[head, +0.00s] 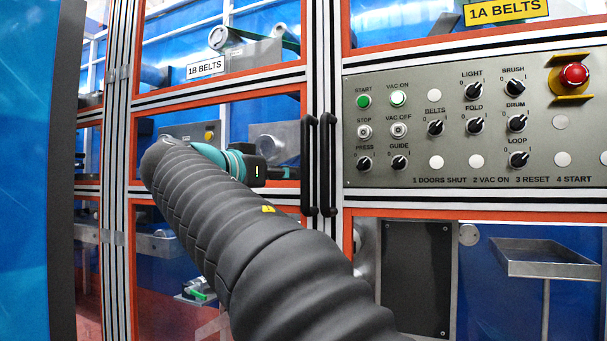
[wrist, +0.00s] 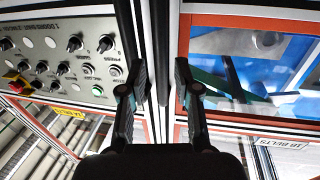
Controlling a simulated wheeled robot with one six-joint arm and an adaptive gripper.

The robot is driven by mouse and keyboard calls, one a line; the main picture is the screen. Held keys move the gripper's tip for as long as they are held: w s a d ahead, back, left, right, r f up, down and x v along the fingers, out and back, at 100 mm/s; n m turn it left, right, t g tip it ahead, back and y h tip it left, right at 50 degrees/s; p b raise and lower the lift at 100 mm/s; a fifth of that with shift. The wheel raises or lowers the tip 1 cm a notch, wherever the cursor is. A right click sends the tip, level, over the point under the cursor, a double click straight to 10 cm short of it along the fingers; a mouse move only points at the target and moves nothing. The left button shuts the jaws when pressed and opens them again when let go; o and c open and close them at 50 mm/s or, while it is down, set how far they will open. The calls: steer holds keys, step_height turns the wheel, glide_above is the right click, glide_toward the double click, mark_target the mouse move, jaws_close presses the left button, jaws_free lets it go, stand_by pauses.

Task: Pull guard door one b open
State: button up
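Guard door 1B has an orange-edged frame (head: 220,90) with clear panes and a "1B BELTS" label (head: 205,68), and it looks shut. A black upright handle (head: 309,150) stands at its right edge. A second black handle (head: 327,150) stands close beside it on the neighbouring 1A side. My gripper (wrist: 159,70) is open, its two fingers spread in the wrist view with the striped posts between the doors showing between them. In the head view its body is left of the handles. I cannot tell whether a finger touches a handle.
A grey control panel (head: 450,110) with knobs, buttons and a red emergency stop (head: 574,75) is right of the handles. A metal tray (head: 545,260) shows behind the lower right pane. A blue panel (head: 30,180) with a dark edge stands at the far left.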

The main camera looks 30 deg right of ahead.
mark_target(302, 174)
steer(key=p+x, duration=0.1)
steer(key=x, duration=0.6)
steer(key=shift+w+d, duration=0.15)
steer(key=shift+d, duration=0.2)
jaws_close()
